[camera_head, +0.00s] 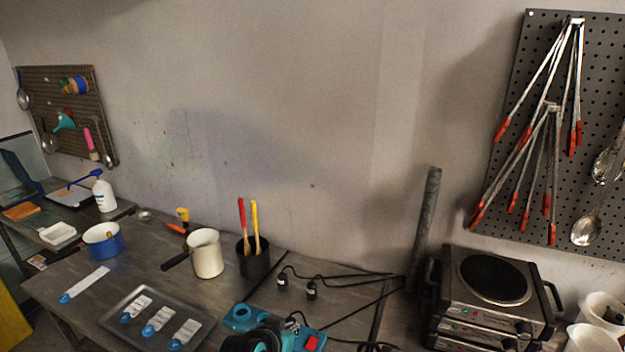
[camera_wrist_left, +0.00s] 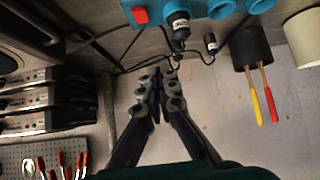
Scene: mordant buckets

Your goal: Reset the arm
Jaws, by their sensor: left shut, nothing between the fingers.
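My left gripper (camera_wrist_left: 160,74) shows in the left wrist view, its two dark jointed fingers together with nothing between them. It is shut and empty. In that view the fingertips appear close to a black plug and its cables, but I cannot tell the distance. In the head view only a dark part of my left arm shows low at the bottom edge, over a teal socket block (camera_head: 240,317), and I cannot make out the fingertips there. My right gripper is in neither view.
A black holder (camera_head: 254,262) with red and yellow handles and a cream pot (camera_head: 207,254) stand behind the block. A stacked hotplate (camera_head: 492,285) is at the right. A tray (camera_head: 118,309) lies left. Cables (camera_head: 350,275) cross the table. Tongs (camera_head: 548,135) hang on the pegboard.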

